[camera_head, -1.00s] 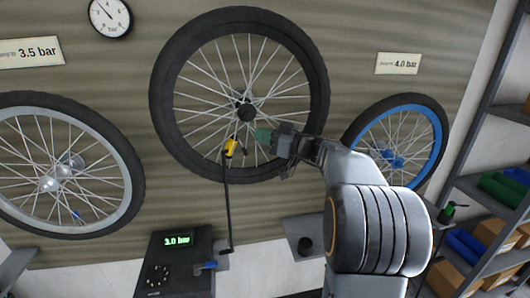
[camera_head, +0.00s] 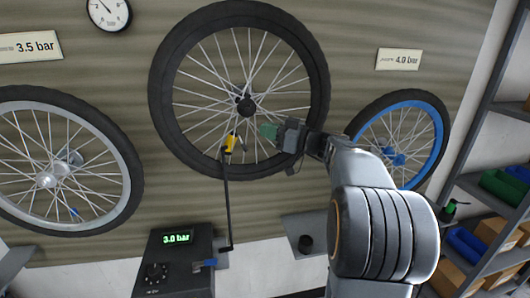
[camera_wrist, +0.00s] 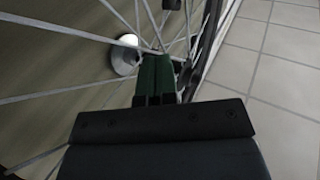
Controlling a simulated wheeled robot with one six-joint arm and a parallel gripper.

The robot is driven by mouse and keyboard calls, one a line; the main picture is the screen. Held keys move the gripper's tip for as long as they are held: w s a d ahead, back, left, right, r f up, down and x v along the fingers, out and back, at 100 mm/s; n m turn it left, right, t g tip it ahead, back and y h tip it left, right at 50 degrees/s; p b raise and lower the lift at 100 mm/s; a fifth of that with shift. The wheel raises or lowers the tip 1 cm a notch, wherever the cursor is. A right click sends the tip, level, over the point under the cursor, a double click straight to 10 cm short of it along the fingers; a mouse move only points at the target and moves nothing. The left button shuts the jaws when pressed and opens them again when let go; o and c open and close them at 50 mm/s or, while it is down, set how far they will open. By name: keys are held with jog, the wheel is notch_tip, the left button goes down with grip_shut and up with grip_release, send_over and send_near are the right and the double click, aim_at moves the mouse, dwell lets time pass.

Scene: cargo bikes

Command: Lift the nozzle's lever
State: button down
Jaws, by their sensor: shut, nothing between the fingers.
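The yellow nozzle (camera_head: 229,143) sits at the lower rim of the large black middle wheel (camera_head: 166,90), with a dark hose (camera_head: 227,205) running down from it. Its lever is too small to make out clearly. My gripper (camera_head: 268,131) has green fingertips and is to the right of the nozzle and slightly higher, apart from it in the picture, in front of the spokes. In the wrist view the two green fingers (camera_wrist: 154,78) are together with nothing between them. The nozzle cannot be identified in the wrist view.
A pump box (camera_head: 174,263) with a green 3.0 bar display stands below. A grey-rimmed wheel (camera_head: 128,190) hangs left and a blue-rimmed wheel (camera_head: 437,130) right. A small shelf (camera_head: 290,228) and a shelf rack (camera_head: 470,150) are at the right. Spokes surround my fingers in the wrist view.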

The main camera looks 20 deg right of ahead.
jog(key=b+v, duration=0.5)
jog(key=v, duration=0.2)
jog(key=shift+s+d, duration=0.2)
dwell(0.5)
